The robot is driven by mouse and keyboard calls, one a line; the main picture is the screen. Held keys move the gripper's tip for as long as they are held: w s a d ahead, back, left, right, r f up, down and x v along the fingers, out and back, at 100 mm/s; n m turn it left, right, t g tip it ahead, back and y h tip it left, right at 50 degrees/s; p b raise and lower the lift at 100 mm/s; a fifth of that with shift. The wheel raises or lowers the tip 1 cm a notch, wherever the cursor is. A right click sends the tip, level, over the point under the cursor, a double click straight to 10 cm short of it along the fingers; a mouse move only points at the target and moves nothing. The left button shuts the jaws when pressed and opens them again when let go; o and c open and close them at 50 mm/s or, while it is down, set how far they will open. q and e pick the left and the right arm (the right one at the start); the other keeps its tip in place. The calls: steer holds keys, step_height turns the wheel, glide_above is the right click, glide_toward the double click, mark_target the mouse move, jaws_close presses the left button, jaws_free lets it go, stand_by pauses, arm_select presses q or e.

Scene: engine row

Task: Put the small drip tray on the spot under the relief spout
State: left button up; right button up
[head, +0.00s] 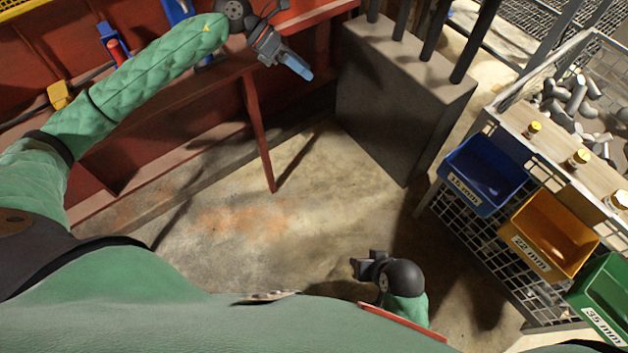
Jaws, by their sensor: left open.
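My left arm reaches across the top left to the red machine. My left gripper (262,20) is open beside a small grey fitting (268,46) at the machine's edge. A light blue piece (297,66) points down and right from the fitting, like a spout; I cannot tell if the gripper touches it. I cannot make out the small drip tray or a marked spot for certain. An orange-brown stain (238,220) lies on the floor. My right gripper (362,264) is low, near my body, with nothing visible in it; its opening is unclear.
The red machine (200,108) fills the upper left, with a red leg (258,130) to the floor. A grey block (400,85) stands right of it. Blue (484,175), yellow (552,234) and green (607,290) bins hang on a rack at right. The middle floor is clear.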

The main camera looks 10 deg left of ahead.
arm_select(q)
steer(key=s+d+r+n+t+h, duration=0.2)
steer(key=s+d+n+t+h, duration=0.2)
steer(key=d+n+t+h, duration=0.65)
steer(key=s+a+f+n+t+y, duration=0.1)
steer(key=s+f+n+t+y, duration=0.15)
steer(key=f+n+y, duration=0.9)
steer(key=s+a+f+n+t+y, duration=0.15)
steer(key=s+f+n+y, duration=0.35)
steer(key=n, duration=1.1)
steer(key=s+d+f+n+g, duration=0.1)
steer(key=s+f+n+g, duration=0.2)
steer(key=s+f+g, duration=0.2)
steer(key=s+d+f+n+g, duration=0.2)
steer(key=s+f+n+g, duration=0.2)
steer(key=s+f, duration=0.6)
steer(key=s+g, duration=0.1)
steer(key=s, duration=0.6)
steer(key=shift+s+f, duration=0.3)
steer(key=shift+f, duration=0.05)
arm_select(e)
steer(key=shift+s+f, duration=0.1)
steer(key=shift+s, duration=0.25)
arm_select(q)
steer(key=shift+y, duration=0.3)
arm_select(e)
steer(key=shift+w, duration=0.3)
